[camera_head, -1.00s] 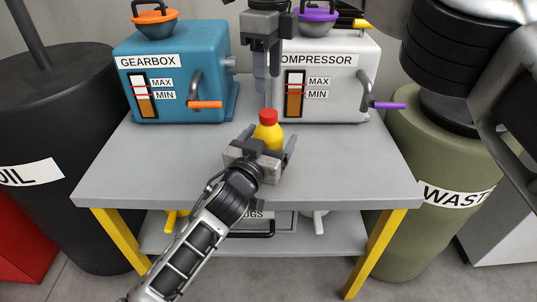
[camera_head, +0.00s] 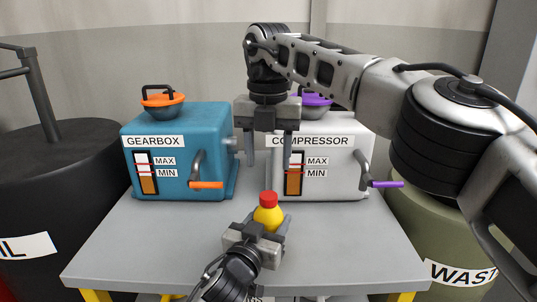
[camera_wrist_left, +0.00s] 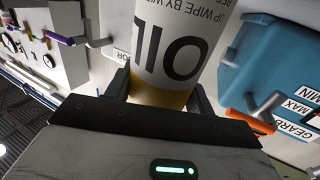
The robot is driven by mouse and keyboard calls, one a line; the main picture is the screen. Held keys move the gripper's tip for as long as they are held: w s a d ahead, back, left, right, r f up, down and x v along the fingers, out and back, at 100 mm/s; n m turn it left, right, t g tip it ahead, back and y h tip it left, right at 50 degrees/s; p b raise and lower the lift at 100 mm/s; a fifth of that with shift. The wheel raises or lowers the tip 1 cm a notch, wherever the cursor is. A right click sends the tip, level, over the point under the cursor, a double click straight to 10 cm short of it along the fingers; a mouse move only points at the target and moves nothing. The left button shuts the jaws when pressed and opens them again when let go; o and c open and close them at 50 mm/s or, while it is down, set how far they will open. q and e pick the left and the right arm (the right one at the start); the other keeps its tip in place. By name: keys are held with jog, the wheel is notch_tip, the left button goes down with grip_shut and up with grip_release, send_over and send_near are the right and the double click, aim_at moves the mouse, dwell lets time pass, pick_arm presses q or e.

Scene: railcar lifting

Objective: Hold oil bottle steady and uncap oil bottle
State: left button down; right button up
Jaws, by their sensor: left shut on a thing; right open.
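My left gripper (camera_head: 266,232) is shut around the bottle's body. In the left wrist view the bottle (camera_wrist_left: 172,45) shows its white OIL label between the fingers; its cap is out of that view. My right gripper (camera_head: 268,160) points straight down above the bottle. Its two fingers are apart and empty, with a gap between their tips and the cap.
The blue gearbox (camera_head: 170,185) stands behind left and the white compressor (camera_head: 330,187) behind right, both with projecting handles. A dark oil drum (camera_head: 60,190) is at left, a green waste drum (camera_head: 415,255) at right. The grey table (camera_head: 130,255) is clear around the bottle.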

aim_at(269, 195)
jog(key=m, duration=1.1)
jog(key=shift+f+m, duration=0.1)
jog(key=shift+m, duration=0.2)
jog(key=shift+f, duration=3.9)
